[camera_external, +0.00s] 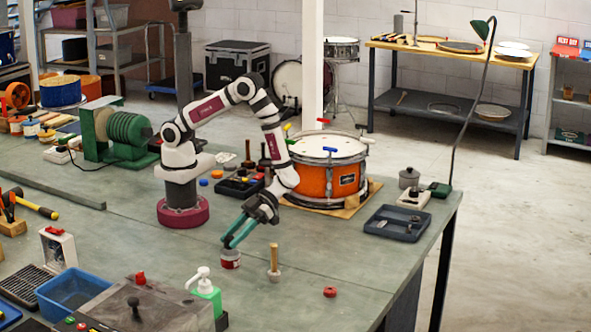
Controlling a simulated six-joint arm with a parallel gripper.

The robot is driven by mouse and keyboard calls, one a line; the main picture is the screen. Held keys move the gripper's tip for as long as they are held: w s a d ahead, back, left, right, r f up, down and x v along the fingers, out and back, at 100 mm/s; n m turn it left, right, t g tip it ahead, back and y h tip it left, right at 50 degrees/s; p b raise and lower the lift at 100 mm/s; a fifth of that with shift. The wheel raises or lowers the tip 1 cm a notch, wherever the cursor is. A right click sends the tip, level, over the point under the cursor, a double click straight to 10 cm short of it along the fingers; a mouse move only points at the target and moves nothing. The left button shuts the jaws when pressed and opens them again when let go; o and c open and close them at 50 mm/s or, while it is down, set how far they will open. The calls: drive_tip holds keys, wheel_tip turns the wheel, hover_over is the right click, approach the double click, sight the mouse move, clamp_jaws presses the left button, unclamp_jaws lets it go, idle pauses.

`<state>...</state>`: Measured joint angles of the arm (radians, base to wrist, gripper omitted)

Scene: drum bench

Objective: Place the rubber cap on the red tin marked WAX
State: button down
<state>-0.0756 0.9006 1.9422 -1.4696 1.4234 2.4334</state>
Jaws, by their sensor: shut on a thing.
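A small red tin with a pale label (230,260) stands upright on the green bench, in front of my base. Its lettering is too small to read. My gripper (229,244) points down and to the left, with its teal fingertips right at the top of this tin. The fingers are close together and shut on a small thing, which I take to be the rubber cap. The fingers hide nearly all of it, and I cannot tell whether it touches the tin.
A wooden-handled tool (274,262) stands just right of the tin. A small red round piece (330,292) lies farther right. An orange drum (327,170) stands behind, a dark tray (396,223) at right. A green pump bottle (206,291) and blue bin (73,291) are at front left.

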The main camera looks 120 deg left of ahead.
drive_tip(key=shift+f, duration=0.65)
drive_tip(key=shift+f, duration=0.15)
drive_tip(key=c, duration=0.5)
unclamp_jaws()
drive_tip(key=shift+c, duration=0.2)
